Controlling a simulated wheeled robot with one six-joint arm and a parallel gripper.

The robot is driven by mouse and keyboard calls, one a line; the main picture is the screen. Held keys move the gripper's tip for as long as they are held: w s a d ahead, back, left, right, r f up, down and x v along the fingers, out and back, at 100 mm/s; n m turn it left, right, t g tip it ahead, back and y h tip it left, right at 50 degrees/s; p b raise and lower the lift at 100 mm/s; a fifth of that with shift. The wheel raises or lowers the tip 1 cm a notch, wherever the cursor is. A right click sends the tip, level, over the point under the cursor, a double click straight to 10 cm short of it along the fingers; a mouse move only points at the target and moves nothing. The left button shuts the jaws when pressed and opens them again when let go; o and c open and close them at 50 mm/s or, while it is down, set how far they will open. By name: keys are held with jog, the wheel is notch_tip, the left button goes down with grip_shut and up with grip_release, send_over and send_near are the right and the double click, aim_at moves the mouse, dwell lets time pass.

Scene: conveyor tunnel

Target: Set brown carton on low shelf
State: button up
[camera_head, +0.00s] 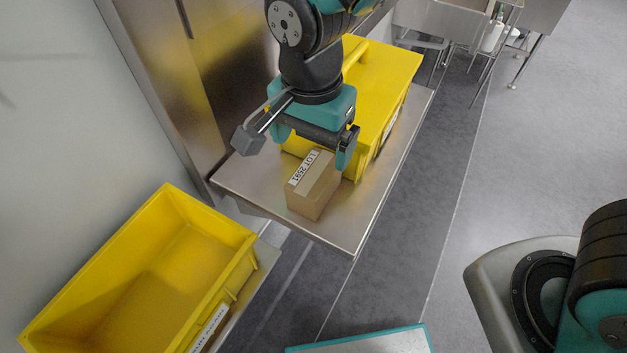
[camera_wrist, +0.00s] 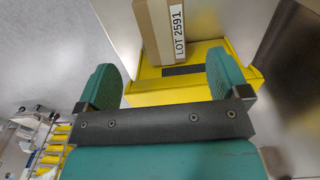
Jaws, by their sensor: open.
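The brown carton (camera_head: 313,190) with a white "LOT 2591" label stands on a steel shelf (camera_head: 345,225) in the head view, near its front edge. It also shows at the top of the wrist view (camera_wrist: 153,28), partly cut off by the frame. My gripper (camera_head: 314,146) is open and empty, just behind and above the carton. In the wrist view its two teal fingers (camera_wrist: 165,78) are spread wide, with the carton beyond their tips. I cannot tell whether this steel surface is the low shelf.
A yellow box (camera_head: 385,75) with a handled lid stands behind the carton on the same steel surface, close to my gripper. An open, empty yellow crate (camera_head: 150,270) is at lower left. Steel panels rise on the left. Grey floor (camera_head: 540,130) lies open on the right.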

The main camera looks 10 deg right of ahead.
aim_at(313, 178)
notch_tip(313, 178, down, 7)
jog(key=shift+f+p, duration=0.1)
jog(key=shift+p, duration=0.2)
jog(key=shift+w+f+p, duration=0.15)
jog(key=shift+f+p, duration=0.15)
jog(key=shift+f, duration=1.05)
jog(key=shift+w+f+p, duration=0.15)
jog(key=shift+f+p, duration=0.15)
jog(key=shift+f, duration=1)
jog(key=shift+c, duration=0.4)
jog(key=c, duration=1.1)
jog(key=shift+r, duration=0.1)
jog(key=shift+c, duration=0.2)
